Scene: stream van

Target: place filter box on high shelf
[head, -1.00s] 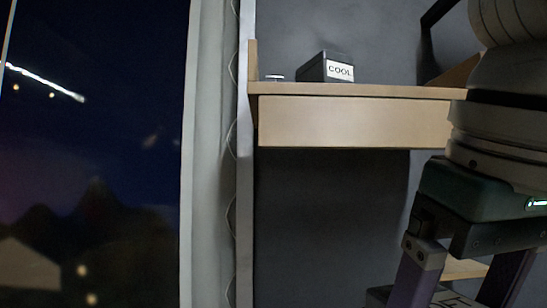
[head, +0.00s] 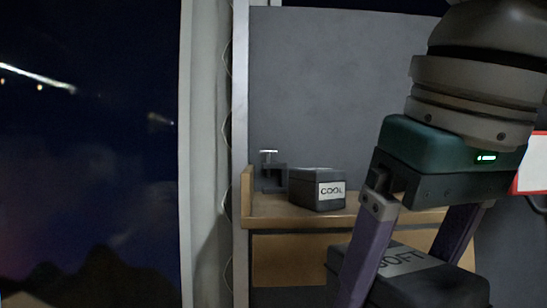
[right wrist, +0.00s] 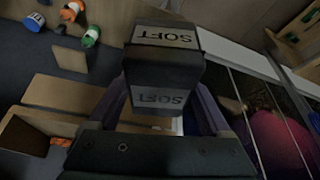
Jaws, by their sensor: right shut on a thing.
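A dark grey box with a white SOFT label (head: 455,288) is between the purple fingers of my right gripper (head: 405,265), which is shut on it. In the right wrist view the SOFT box (right wrist: 163,72) sits between the fingers, with a label on two faces. In the head view the box is in front of the wooden shelf (head: 285,218) and hides part of its front. A similar dark box labelled COOL (head: 317,188) stands on the shelf. My left gripper is not in view.
A small dark holder with a light top (head: 271,172) stands left of the COOL box, near the shelf's left end board (head: 247,196). A grey wall (head: 340,90) is behind. In the right wrist view, orange and green items (right wrist: 91,36) lie far below.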

